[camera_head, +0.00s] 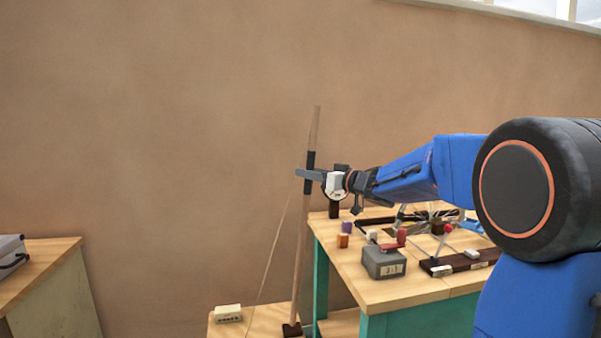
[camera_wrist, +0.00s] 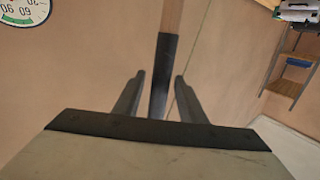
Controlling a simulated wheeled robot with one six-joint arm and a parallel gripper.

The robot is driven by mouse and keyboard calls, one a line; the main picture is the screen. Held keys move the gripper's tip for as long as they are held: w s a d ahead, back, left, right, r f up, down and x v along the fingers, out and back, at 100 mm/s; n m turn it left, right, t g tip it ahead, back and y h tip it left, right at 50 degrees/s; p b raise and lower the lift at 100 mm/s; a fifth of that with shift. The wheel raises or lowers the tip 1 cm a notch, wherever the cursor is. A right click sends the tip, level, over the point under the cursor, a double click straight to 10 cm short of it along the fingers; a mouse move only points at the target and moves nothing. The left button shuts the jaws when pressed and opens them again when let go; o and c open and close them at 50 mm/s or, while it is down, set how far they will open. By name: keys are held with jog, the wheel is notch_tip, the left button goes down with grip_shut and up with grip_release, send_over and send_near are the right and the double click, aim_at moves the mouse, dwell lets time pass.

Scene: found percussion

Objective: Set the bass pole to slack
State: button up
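The bass pole (camera_head: 301,240) is a thin wooden pole with a black sleeve, leaning slightly right at the top. Its foot sits in a dark block (camera_head: 291,330). A thin string (camera_head: 271,244) slants down to the left of it. My gripper (camera_head: 303,174) is at the height of the black sleeve. In the wrist view the sleeve (camera_wrist: 163,75) lies between the two fingers of my gripper (camera_wrist: 160,76), which stand apart; I cannot tell whether either touches it. A dial (camera_wrist: 22,10) with a green band shows at top left; its pointer is not readable.
A teal-legged workbench (camera_head: 400,292) stands right of the pole, with a grey box (camera_head: 383,262), small coloured blocks and a spoked wheel on it. A small cream box (camera_head: 228,313) sits on the low wooden platform (camera_head: 262,322). Another table (camera_head: 40,262) is at far left.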

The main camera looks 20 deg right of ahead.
jog(key=x, duration=0.4)
jog(key=shift+a, duration=0.1)
grip_shut()
